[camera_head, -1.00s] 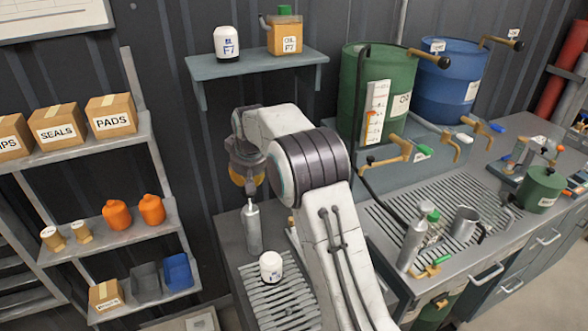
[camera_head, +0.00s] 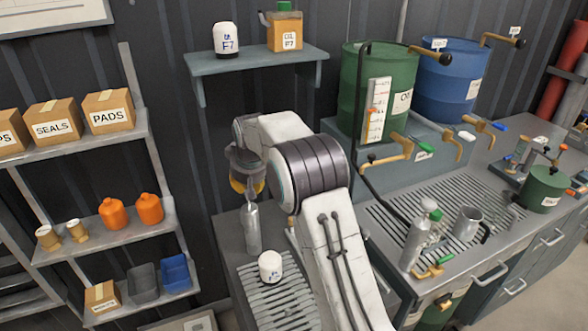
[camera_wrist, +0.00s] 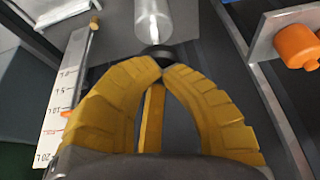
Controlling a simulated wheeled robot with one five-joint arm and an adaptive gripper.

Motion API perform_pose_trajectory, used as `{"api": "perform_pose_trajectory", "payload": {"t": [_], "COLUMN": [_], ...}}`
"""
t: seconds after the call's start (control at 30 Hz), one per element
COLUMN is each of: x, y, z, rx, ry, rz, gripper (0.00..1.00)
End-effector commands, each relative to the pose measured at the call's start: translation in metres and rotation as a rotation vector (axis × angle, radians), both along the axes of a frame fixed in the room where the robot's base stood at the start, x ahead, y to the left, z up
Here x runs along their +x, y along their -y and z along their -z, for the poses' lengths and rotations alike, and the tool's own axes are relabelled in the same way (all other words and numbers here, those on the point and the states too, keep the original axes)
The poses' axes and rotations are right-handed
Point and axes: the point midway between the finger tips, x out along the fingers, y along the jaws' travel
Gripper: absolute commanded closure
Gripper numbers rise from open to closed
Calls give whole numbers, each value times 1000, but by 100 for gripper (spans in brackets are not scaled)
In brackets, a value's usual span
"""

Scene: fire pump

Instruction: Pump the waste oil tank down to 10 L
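A large green drum (camera_head: 385,62) stands at the back, its label partly legible as "OI". A white level scale (camera_head: 375,108) with an orange marker is on its front. My gripper (camera_head: 247,186) points down left of the bench, with yellow fingers. In the wrist view my gripper's fingertips (camera_wrist: 164,66) come together at a dark ring below a pale cylinder (camera_wrist: 153,20). Whether they hold it cannot be told. A silver cylinder (camera_head: 252,228) stands below my gripper.
A blue drum (camera_head: 450,80) stands right of the green one, with taps in front. A silver bottle (camera_head: 415,240) and metal cup (camera_head: 467,222) stand on the grated bench. A small green tank (camera_head: 542,188) is at right. A shelf rack (camera_head: 140,240) is at left; a white container (camera_head: 270,267) sits nearby.

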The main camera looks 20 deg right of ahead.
Motion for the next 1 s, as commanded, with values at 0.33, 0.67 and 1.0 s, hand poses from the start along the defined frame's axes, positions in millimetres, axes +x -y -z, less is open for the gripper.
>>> {"api": "perform_pose_trajectory", "payload": {"t": [0.33,0.67,1.0], "x": [-1,-1,-1], "y": [0,0,0], "z": [16,28,37], "rx": [0,0,0], "ry": [-4,-6,-7], "rz": [0,0,0], "gripper": [100,100,100]}}
